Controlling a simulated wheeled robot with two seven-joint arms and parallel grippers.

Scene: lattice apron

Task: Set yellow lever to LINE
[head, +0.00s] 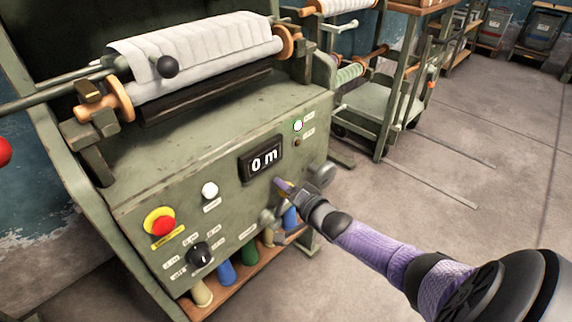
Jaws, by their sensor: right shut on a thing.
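The machine's green front panel (225,190) faces me. My right arm comes in from the lower right, and my right gripper (287,189) is at the panel's right side, just below the counter. A LINE label cannot be read. My left gripper is not in view.
The panel carries a counter (261,159) reading 0 m, a red stop button (162,224) on yellow, a white button (209,190), a black knob (200,255) and a lit green-white lamp (298,126). A white roll (195,55) lies above.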

